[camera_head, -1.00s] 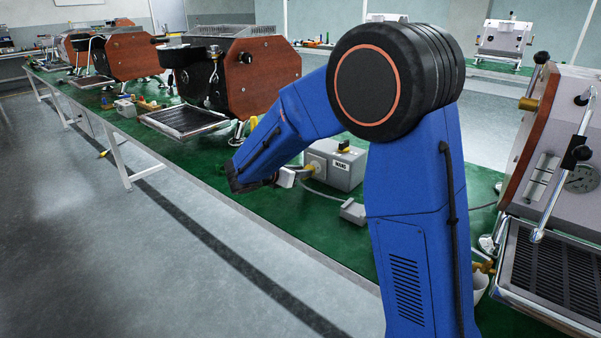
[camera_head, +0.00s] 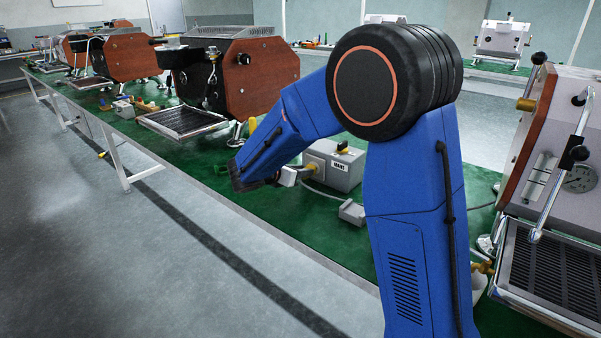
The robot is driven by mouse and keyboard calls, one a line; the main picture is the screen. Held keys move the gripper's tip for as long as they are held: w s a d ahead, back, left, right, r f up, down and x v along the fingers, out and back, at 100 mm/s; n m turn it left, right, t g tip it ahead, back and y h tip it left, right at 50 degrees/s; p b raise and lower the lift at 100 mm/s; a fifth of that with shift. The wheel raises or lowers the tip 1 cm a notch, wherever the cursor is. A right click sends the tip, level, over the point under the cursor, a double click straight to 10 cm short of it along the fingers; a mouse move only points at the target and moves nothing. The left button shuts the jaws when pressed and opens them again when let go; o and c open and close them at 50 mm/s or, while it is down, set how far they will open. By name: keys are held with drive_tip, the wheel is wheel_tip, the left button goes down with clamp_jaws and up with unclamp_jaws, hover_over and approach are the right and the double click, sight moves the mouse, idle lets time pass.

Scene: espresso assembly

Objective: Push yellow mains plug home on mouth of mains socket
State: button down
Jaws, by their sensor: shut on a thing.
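The mains socket box (camera_head: 337,168) is a grey box with a label on its front and a yellow-black switch on top. It stands on the green bench right of my arm's end. A yellow plug (camera_head: 307,169) shows at the left face of the box, at its mouth. I cannot tell from here whether it is fully seated. My gripper (camera_head: 287,177) is beside the plug's near-left side, shut on the plug as far as it shows. Its fingertips are small and partly hidden by my blue arm link.
A small grey block (camera_head: 352,212) lies on the green bench (camera_head: 330,231) in front of the box, with a grey cable nearby. An espresso machine with wood sides (camera_head: 245,85) stands behind left. Another machine (camera_head: 558,175) stands at the right. The bench's front edge runs diagonally below.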

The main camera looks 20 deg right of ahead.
drive_tip(key=shift+w+d, duration=0.3)
drive_tip(key=shift+d, duration=0.1)
drive_tip(key=c, duration=1.4)
unclamp_jaws()
drive_tip(key=shift+a, duration=0.1)
drive_tip(key=v, duration=1.7)
drive_tip(key=shift+s+r, duration=0.1)
drive_tip(key=shift+r, duration=0.05)
drive_tip(key=shift+a, duration=0.1)
